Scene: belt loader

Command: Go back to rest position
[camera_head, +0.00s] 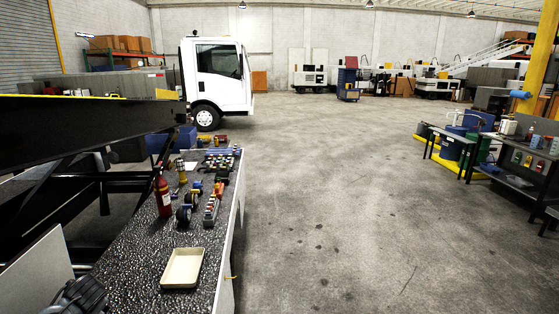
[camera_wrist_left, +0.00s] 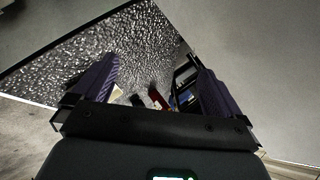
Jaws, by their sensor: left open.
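My left gripper (camera_wrist_left: 158,78) shows in the left wrist view. Its two purple ridged fingers are wide apart with nothing between them. Beyond the fingers are a speckled dark surface (camera_wrist_left: 120,45) and a small red object (camera_wrist_left: 158,98), with dark and blue items beside it. I cannot tell which items these are. My right gripper is in neither view.
A speckled bench top (camera_head: 135,250) at lower left holds a beige tray (camera_head: 166,281), a red fire extinguisher (camera_head: 163,195) and several tools and small parts. A dark loader frame (camera_head: 80,125) stands left. A white truck (camera_head: 218,75) stands behind. The middle floor is clear.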

